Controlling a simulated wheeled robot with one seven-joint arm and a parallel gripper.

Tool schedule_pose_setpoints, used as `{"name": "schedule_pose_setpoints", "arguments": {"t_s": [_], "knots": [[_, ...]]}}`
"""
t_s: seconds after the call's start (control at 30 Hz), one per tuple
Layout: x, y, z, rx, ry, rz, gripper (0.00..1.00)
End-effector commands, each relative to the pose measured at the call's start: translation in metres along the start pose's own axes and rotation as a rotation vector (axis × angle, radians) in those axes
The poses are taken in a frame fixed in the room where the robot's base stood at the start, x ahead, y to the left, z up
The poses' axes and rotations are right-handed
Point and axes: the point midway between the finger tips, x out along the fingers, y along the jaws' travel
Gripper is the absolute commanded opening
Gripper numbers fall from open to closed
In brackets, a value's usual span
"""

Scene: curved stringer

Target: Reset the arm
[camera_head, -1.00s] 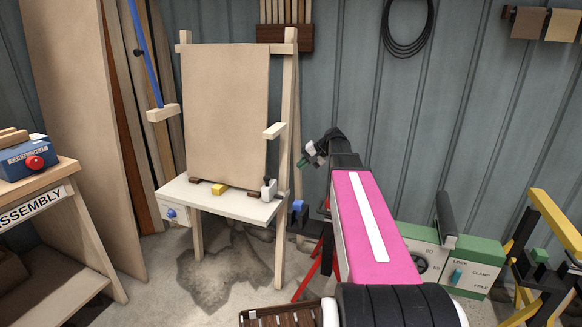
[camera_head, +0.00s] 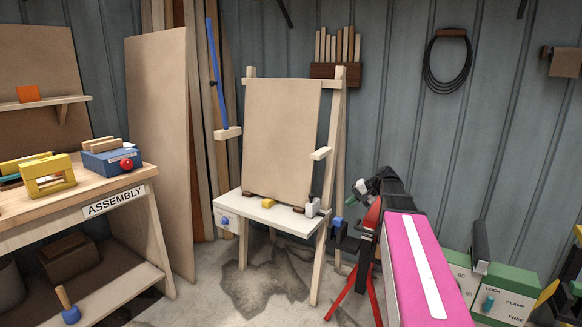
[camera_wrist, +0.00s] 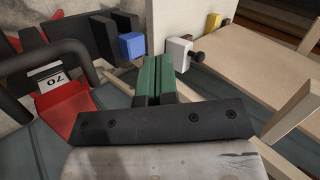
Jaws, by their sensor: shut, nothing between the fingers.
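My arm shows in pink and black at the right of the head view, with my gripper (camera_head: 357,190) at its far end. The gripper is small there, just right of the easel's white tray. In the wrist view its green fingers (camera_wrist: 160,75) are shut together with nothing between them. A blue block (camera_wrist: 131,45) and a white clamp-like piece (camera_wrist: 179,50) show beyond the fingertips.
The easel (camera_head: 283,135) holds a tan board over a white tray (camera_head: 268,216). A bench marked ASSEMBLY (camera_head: 140,185) stands left. A red stand (camera_head: 346,297) and a green-and-white LOCK/CLAMP/FREE box (camera_head: 500,298) are by my arm.

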Motion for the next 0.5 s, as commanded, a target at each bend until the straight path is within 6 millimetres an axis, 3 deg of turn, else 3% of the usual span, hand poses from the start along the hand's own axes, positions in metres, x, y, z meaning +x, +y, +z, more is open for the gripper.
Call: {"name": "schedule_pose_setpoints", "arguments": {"t_s": [0.37, 0.5], "knots": [[0.042, 0.032, 0.043, -0.012, -0.017, 0.138, 0.00], [0.063, 0.050, 0.067, -0.025, -0.028, 0.220, 0.00]]}}
